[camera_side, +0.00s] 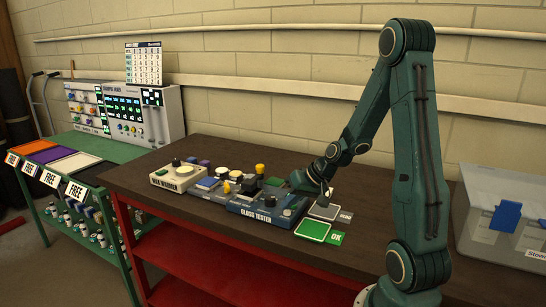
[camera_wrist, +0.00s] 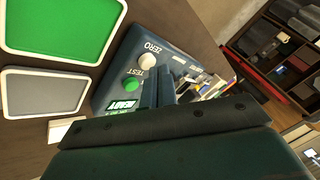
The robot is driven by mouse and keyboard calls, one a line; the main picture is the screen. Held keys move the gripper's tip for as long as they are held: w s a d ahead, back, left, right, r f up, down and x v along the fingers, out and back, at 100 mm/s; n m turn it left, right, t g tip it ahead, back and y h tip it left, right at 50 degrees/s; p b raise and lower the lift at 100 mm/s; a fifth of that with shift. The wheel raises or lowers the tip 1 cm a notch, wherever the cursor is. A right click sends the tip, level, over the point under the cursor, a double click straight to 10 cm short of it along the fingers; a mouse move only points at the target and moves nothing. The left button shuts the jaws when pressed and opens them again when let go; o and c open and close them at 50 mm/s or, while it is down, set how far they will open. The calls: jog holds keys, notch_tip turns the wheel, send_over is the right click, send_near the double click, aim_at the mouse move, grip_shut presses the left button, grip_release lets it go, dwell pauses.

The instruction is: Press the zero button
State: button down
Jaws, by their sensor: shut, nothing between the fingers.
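The blue gloss tester (camera_side: 262,212) sits on the brown bench in the side view. In the wrist view its panel (camera_wrist: 112,80) shows a pale round button (camera_wrist: 133,60) near the word ZERO. A green round button (camera_wrist: 131,84) is near the word TEST, and a small screen (camera_wrist: 122,106) reads READY. My gripper (camera_wrist: 159,84) is shut and empty, its fingers in front of the panel, beside the green button in the picture. In the side view my gripper (camera_side: 326,192) is at the tester's right end. I cannot tell whether the fingertips touch anything.
A green tile (camera_side: 313,231) marked OK and a grey tile (camera_side: 324,212) lie right of the tester. The wax warmer (camera_side: 177,178) and several small items stand to its left. A clear bin (camera_side: 500,222) stands at the far right. The bench front is clear.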

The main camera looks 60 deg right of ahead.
aim_at(289, 212)
jog(key=shift+f, duration=0.4)
dwell(0.5)
jog(key=shift+r, duration=0.1)
dwell(0.3)
jog(key=shift+r, duration=0.75)
jog(key=shift+r, duration=2.5)
